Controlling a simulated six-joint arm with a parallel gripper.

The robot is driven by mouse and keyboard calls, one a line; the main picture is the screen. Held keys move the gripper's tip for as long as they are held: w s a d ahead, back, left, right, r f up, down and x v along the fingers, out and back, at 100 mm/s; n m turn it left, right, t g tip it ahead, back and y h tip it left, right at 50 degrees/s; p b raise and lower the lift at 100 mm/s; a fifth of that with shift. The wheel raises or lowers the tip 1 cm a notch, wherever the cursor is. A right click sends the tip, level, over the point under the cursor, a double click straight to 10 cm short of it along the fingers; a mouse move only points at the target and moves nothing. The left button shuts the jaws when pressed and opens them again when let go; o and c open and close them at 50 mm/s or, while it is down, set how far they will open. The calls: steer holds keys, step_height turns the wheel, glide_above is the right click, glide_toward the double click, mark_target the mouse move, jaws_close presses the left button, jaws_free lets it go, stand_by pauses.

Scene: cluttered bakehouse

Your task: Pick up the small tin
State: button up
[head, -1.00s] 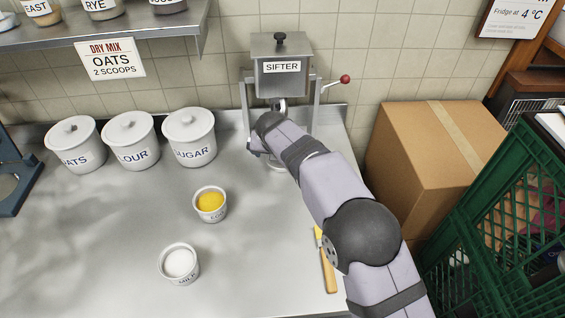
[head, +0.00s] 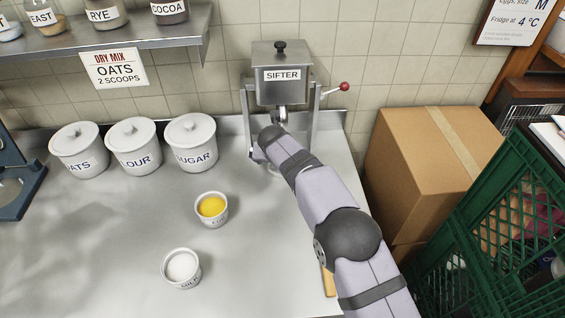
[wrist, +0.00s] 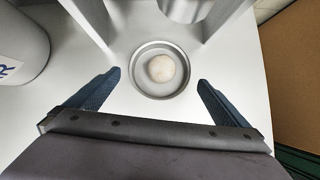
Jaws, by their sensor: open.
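The small tin (wrist: 137,80) is a shallow round metal dish with a pale round mound in its middle. It sits on the counter at the foot of the sifter (head: 281,92), between the stand's legs. In the head view my arm hides most of the tin. My gripper (wrist: 159,79) is open and empty in the wrist view. Its two blue fingers point toward the tin, one to each side of its near edge, with gaps on both sides. I cannot tell the fingers' height above the counter.
The sifter's legs rise close beyond the tin. A sugar jar (head: 192,146) stands to the left, and a cardboard box (head: 415,165) to the right. A ramekin of yellow filling (head: 211,208) and a milk ramekin (head: 181,267) stand nearer. A wooden-handled tool (head: 328,283) lies partly behind my arm.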

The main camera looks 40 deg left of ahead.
steer(key=shift+p+x, duration=0.55)
steer(key=shift+x, duration=1.1)
steer(key=shift+a, duration=0.1)
steer(key=shift+c, duration=0.3)
steer(key=c, duration=1)
steer(key=shift+r, duration=0.15)
steer(key=shift+c, duration=0.2)
step_height(320, 180, up, 10)
steer(key=b, duration=0.1)
